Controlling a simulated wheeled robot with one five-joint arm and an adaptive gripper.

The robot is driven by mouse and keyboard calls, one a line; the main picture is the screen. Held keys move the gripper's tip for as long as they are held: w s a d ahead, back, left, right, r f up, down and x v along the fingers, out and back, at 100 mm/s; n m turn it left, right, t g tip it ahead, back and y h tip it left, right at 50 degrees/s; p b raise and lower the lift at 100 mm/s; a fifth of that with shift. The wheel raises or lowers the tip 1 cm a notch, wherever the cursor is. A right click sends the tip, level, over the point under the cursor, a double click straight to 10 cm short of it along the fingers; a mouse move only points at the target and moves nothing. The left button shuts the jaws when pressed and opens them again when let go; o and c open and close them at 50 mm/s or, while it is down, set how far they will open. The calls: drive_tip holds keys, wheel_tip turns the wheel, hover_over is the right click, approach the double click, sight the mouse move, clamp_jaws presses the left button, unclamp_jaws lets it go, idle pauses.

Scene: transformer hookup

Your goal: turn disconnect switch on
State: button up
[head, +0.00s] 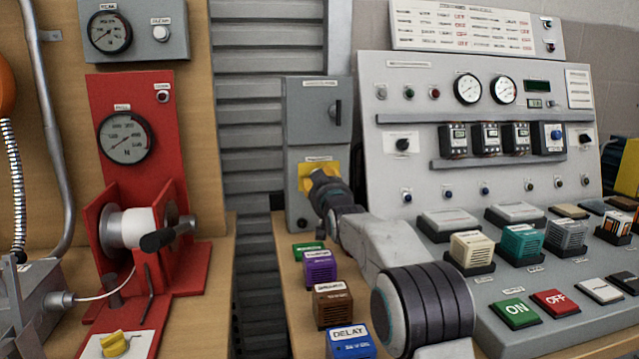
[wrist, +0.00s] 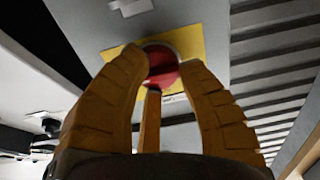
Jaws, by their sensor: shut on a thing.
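The disconnect switch is a grey box (head: 310,130) with a yellow plate (head: 304,176) low on its front. In the wrist view a round red knob (wrist: 161,66) sits on the yellow plate (wrist: 112,52). My gripper (head: 318,178) is at the plate, its yellow-brown fingers (wrist: 162,80) closed around the red knob. In the head view the gripper and my wrist hide the knob. The knob's exact angle and any position marks are hard to read.
A sloped control panel (head: 400,100) with gauges, breakers and buttons stands to the right, close to my arm. Several coloured blocks, among them a purple one (head: 320,268), line the wooden bench below. A red winch stand (head: 125,90) is at the left.

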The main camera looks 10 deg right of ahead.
drive_tip(key=shift+d+r, duration=0.3)
drive_tip(key=shift+r, duration=0.05)
drive_tip(key=o, duration=1)
drive_tip(key=shift+w+d+f, duration=0.1)
drive_tip(key=shift+d+f, duration=0.05)
drive_tip(key=o, duration=0.3)
drive_tip(key=shift+f, duration=0.1)
drive_tip(key=shift+o, duration=0.2)
drive_tip(key=shift+a, duration=0.2)
drive_tip(key=shift+a, duration=0.1)
